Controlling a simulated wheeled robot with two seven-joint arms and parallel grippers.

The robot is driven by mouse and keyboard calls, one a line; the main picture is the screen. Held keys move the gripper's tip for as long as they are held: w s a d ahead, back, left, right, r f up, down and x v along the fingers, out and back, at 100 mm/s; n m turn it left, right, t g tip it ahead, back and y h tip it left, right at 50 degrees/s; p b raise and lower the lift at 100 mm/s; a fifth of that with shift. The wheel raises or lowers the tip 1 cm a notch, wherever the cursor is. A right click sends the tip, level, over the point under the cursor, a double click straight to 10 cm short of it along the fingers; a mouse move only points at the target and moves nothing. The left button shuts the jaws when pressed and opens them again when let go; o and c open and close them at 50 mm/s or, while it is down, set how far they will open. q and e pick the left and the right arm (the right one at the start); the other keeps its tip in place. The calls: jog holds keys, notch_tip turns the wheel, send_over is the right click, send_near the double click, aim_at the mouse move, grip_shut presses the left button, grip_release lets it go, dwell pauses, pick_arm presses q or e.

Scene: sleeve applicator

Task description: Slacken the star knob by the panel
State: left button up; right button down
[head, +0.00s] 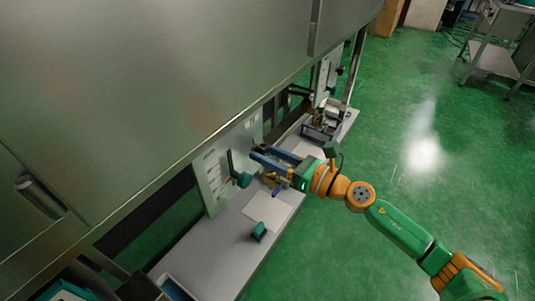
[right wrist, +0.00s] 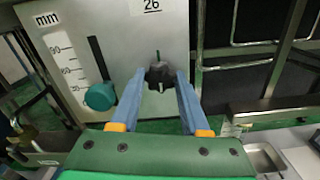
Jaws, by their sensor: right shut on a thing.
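The star knob (right wrist: 160,74) is dark and lobed, with a thin stud above it, in front of the pale panel (right wrist: 65,40) in the right wrist view. My right gripper (head: 258,152) reaches the panel (head: 212,180) from the right in the head view. Its two blue fingers are shut on the star knob, one on each side. In the head view the fingers hide the knob. A teal round knob (right wrist: 100,97) sits left of the fingers by a slot and a mm scale; it also shows in the head view (head: 243,180). My left gripper is not in view.
A large metal cabinet (head: 150,80) overhangs the panel and the narrow pale bench (head: 215,250). A green block (head: 259,231) lies on the bench below the gripper. A metal fixture (head: 320,128) stands farther along it. Green floor at right is open.

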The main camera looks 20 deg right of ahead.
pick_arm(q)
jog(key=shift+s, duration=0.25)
pick_arm(e)
jog(key=shift+c, duration=2)
grip_release()
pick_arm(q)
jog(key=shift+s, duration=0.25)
pick_arm(e)
jog(key=shift+s+d+f, duration=0.15)
jog(key=shift+s+d, duration=0.05)
jog(key=shift+s, duration=0.05)
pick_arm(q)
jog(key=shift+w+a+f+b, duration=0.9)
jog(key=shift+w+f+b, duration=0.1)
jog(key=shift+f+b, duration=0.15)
pick_arm(e)
jog(key=v, duration=0.6)
jog(key=shift+s, duration=0.2)
jog(key=shift+d, duration=0.15)
